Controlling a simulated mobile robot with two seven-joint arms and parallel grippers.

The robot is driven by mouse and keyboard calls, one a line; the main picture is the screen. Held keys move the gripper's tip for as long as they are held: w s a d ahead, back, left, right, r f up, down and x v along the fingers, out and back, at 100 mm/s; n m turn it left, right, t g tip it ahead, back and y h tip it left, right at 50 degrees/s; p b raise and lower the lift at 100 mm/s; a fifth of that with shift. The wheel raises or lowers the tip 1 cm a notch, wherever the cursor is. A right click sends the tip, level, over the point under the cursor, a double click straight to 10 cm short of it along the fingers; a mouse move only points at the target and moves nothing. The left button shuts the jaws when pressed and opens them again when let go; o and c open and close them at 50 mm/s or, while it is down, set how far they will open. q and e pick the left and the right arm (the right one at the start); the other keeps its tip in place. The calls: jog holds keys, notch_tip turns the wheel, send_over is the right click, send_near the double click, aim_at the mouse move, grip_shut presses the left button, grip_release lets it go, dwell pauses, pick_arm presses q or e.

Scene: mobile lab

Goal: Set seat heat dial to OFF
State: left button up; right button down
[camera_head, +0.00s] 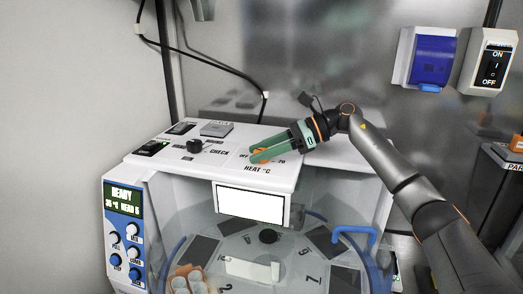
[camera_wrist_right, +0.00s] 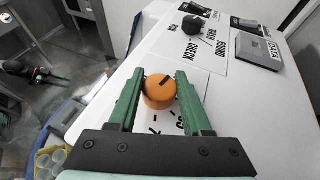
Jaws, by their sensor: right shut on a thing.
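The seat heat dial is an orange knob (camera_wrist_right: 159,92) with a dark pointer mark, set on the white panel by the "HEAT °C" label (camera_head: 257,169). In the right wrist view the mark points up and slightly right in the picture. My right gripper (camera_head: 257,154) has its green fingers on both sides of the knob, shut on it; this also shows in the right wrist view (camera_wrist_right: 160,84). The fingers hide parts of the dial's scale, and I cannot read OFF there. My left gripper (camera_wrist_right: 66,83) shows small at the left of the right wrist view; its jaws are unclear.
A black knob (camera_head: 194,146) by the "CHECK" label and a grey "DATA" plate (camera_head: 217,129) share the panel. A display (camera_head: 124,199) reads "READY". A wall switch (camera_head: 493,70) and blue-covered box (camera_head: 430,60) are at right. A black cable runs behind.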

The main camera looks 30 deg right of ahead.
jog(key=shift+c, duration=1.7)
grip_release()
jog(key=b+v, duration=0.1)
jog(key=v, duration=1.1)
jog(key=shift+d+b, duration=0.25)
jog(key=shift+b, duration=0.05)
jog(key=shift+s, duration=0.1)
